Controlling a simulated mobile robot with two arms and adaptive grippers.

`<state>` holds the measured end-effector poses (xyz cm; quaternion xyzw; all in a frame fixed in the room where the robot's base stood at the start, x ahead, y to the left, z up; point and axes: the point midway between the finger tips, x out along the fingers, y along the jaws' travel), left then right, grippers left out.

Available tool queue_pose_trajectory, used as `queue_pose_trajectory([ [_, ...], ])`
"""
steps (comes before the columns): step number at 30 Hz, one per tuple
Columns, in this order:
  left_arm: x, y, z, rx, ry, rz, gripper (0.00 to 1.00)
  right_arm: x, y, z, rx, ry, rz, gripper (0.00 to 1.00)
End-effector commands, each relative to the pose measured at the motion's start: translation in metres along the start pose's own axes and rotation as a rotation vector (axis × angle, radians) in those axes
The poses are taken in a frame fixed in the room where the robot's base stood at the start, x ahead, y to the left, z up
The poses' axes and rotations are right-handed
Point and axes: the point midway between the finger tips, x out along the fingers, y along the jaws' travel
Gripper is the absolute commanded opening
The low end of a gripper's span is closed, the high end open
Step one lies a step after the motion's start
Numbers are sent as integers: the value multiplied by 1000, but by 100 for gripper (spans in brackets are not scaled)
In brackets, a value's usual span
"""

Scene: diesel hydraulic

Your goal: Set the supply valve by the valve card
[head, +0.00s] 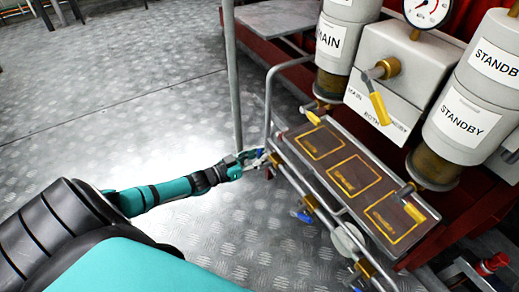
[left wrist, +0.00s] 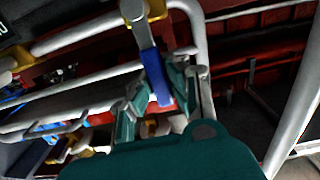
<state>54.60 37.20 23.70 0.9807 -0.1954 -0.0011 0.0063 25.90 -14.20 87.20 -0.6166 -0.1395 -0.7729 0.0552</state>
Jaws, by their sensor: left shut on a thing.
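My left gripper (head: 259,158) is at the left end of the pipe rail below the tray. It is shut on a small blue lever (head: 261,153). In the left wrist view, the blue lever (left wrist: 154,75) hangs from a metal and brass fitting (left wrist: 135,14), between the fingers of the gripper (left wrist: 160,90). A yellow lever (head: 379,107) sits on the white valve block (head: 398,55) and points down over its lettering, which seems to include MAIN and STANDBY. I cannot make out a valve card for certain. My right gripper is not in view.
The tray (head: 334,195) has several yellow-outlined fields. Another blue lever (head: 304,217) is farther along the rail. Grey canisters flank the block, one marked STANDBY (head: 465,118). A gauge (head: 428,8) is above. A grey post (head: 233,80) stands behind my gripper. The floor at left is clear.

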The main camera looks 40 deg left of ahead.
Motion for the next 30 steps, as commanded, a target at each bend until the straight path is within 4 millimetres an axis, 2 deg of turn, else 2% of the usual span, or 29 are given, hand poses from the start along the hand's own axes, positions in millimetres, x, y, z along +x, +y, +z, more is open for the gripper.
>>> queue_pose_trajectory([
  [7, -1, 0, 2, -8, -4, -2, 0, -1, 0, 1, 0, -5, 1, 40],
  [8, -1, 0, 2, -8, -4, -2, 13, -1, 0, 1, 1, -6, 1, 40],
  [9, -1, 0, 2, -8, -4, -2, 18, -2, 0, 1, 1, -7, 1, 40],
  [14, -1, 0, 1, -5, -3, -1, 39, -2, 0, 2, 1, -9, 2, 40],
  [15, -1, 0, 1, -5, -2, -1, 40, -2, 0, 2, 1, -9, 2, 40],
  [24, -4, 0, 1, -3, -2, -1, 40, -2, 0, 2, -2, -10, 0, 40],
  [26, -10, 0, 1, -3, -3, -1, 40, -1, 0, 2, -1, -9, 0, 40],
  [30, -35, 0, 2, -2, -6, -1, 40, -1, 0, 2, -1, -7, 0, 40],
])
